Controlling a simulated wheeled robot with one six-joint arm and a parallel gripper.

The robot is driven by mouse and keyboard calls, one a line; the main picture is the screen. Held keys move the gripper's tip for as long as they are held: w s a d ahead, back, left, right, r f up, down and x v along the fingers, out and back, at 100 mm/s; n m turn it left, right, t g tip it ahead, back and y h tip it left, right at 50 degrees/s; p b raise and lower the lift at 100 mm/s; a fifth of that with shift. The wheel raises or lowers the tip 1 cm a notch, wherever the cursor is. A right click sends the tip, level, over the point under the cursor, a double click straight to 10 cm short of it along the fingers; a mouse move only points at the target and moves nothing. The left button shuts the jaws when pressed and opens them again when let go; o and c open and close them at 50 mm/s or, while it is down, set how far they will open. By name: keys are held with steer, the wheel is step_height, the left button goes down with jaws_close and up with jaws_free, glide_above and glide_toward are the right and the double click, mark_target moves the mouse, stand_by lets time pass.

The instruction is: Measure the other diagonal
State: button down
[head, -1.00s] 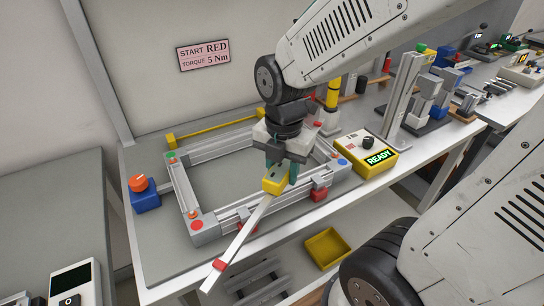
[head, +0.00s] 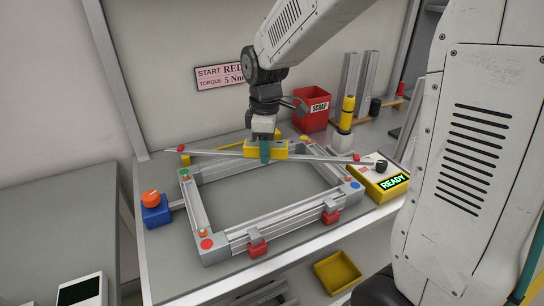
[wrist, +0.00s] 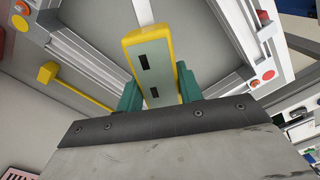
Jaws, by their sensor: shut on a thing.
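My gripper (head: 265,154) is shut on the yellow body of a measuring bar (head: 280,151). In the head view the thin grey bar runs nearly level left to right, with a red piece near each end. It hangs across the back part of the aluminium frame (head: 290,211) and appears to be above it. In the wrist view the yellow body (wrist: 153,70) sits between the teal fingers; the bar's ends are out of view.
Red clamps (head: 258,248) grip the front rail. A yellow box (head: 382,182) reading READY stands at right, a blue box with an orange knob (head: 155,211) at left. A red SCRAP bin (head: 312,107) and yellow-topped post (head: 346,115) stand behind. A yellow tray (head: 337,271) lies below.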

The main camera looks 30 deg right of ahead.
stand_by(0.4)
steer(key=shift+f, duration=3.3)
steer(key=c, duration=0.8)
jaws_free()
steer(key=shift+c, duration=0.2)
